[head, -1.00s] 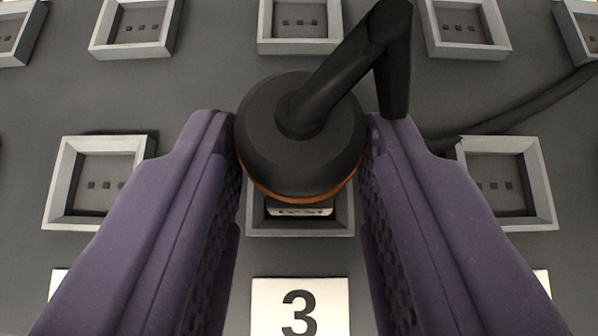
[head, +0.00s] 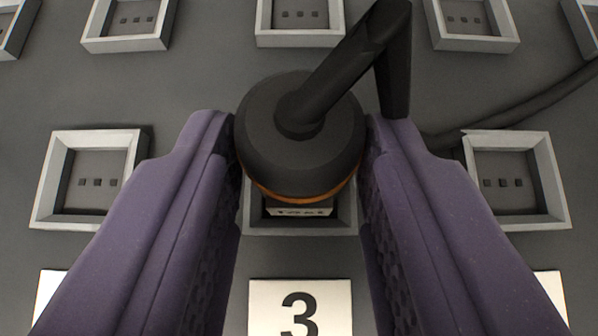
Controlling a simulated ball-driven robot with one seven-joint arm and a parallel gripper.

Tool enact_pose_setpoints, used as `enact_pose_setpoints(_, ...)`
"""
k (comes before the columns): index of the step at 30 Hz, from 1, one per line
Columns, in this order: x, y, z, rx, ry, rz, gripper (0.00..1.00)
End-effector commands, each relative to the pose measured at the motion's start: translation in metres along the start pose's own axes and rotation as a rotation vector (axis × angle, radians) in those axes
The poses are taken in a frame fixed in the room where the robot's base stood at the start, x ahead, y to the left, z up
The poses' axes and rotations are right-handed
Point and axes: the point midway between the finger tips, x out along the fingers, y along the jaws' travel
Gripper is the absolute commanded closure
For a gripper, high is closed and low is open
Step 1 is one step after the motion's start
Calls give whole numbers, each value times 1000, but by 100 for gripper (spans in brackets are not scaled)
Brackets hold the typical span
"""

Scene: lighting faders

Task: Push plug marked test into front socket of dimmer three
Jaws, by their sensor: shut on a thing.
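The plug (head: 300,125) is a round black body with an orange ring near its lower edge and a cable bending up from its top. My gripper (head: 301,150) has purple fingers and is shut on the plug from both sides. A small light label shows below the ring, too foreshortened to read surely. The front socket of dimmer three (head: 300,228) is a grey square frame directly beneath the plug, above a white card marked 3 (head: 300,306). The plug hides most of this socket, so I cannot tell whether its prongs touch the holes.
Like sockets stand to the left (head: 45,185) and right (head: 553,185) in the same row. A farther row of sockets (head: 300,38) runs along the top. A dark cable (head: 530,112) lies on the grey panel at the right. White cards show partly beside both fingers.

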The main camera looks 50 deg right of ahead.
Motion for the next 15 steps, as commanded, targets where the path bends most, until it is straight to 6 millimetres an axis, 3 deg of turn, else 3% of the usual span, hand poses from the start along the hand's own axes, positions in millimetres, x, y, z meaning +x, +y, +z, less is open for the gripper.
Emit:
enact_pose_setpoints(13,1,1,3,-2,-5,1,99)
enact_pose_setpoints(14,1,1,3,-2,-5,1,56)
enact_pose_setpoints(15,1,1,3,-2,-5,2,46)
